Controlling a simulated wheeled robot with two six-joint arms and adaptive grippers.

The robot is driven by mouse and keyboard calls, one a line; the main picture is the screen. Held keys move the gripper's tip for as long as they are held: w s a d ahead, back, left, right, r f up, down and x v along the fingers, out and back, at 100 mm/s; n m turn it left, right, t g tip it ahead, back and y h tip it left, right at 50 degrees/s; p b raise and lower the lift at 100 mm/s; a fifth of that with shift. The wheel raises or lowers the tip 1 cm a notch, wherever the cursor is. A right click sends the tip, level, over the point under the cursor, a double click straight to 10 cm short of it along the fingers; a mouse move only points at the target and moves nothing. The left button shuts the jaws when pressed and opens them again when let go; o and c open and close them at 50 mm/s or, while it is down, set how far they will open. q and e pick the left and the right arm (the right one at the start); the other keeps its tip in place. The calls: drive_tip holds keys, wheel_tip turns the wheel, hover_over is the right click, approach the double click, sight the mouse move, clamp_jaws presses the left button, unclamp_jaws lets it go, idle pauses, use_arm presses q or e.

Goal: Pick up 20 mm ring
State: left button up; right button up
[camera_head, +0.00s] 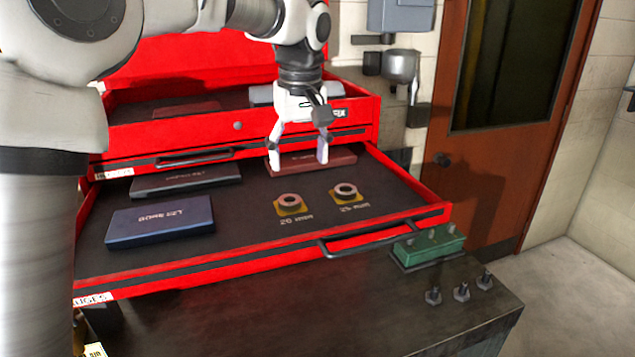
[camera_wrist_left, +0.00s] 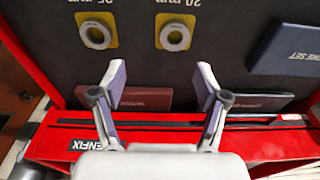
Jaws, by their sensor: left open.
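The 20 mm ring (camera_head: 290,201) is a grey ring on a yellow square pad in the open red drawer (camera_head: 270,243), with a "20 mm" label in front of it. In the left wrist view the 20 mm ring (camera_wrist_left: 175,38) lies ahead of the fingers, slightly right of centre. A similar 25 mm ring (camera_head: 345,191) sits on its own yellow pad to the right; it also shows in the left wrist view (camera_wrist_left: 97,36). My left gripper (camera_head: 299,160) is open and empty, above the back of the drawer, behind both rings. My right gripper is not in view.
A blue case (camera_head: 160,221), a dark case (camera_head: 186,180) and a dark red case (camera_head: 312,161) lie in the drawer. A green block (camera_head: 428,246) and several bolts (camera_head: 461,291) stand on the dark bench at the right. The drawer front has a raised edge.

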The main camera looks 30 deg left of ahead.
sight(288, 204)
use_arm(q)
drive_tip(key=s+f, duration=0.1)
drive_tip(key=s+f+p, duration=0.1)
drive_tip(key=f, duration=0.1)
drive_tip(key=shift+s+a+f, duration=0.25)
drive_tip(key=shift+s+a, duration=0.15)
drive_tip(key=f, duration=0.1)
drive_tip(key=w+f, duration=0.1)
drive_tip(key=f, duration=0.1)
drive_tip(key=shift+w+a+f, duration=0.25)
drive_tip(key=shift+w+f, duration=0.15)
drive_tip(key=shift+s+r, duration=0.1)
drive_tip(key=shift+s, duration=0.1)
drive_tip(key=shift+c, duration=0.7)
drive_tip(key=shift+s+d+r, duration=0.1)
drive_tip(key=shift+s, duration=0.1)
drive_tip(key=c, duration=0.5)
drive_tip(key=shift+s, duration=0.1)
drive_tip(key=c, duration=0.6)
clamp_jaws()
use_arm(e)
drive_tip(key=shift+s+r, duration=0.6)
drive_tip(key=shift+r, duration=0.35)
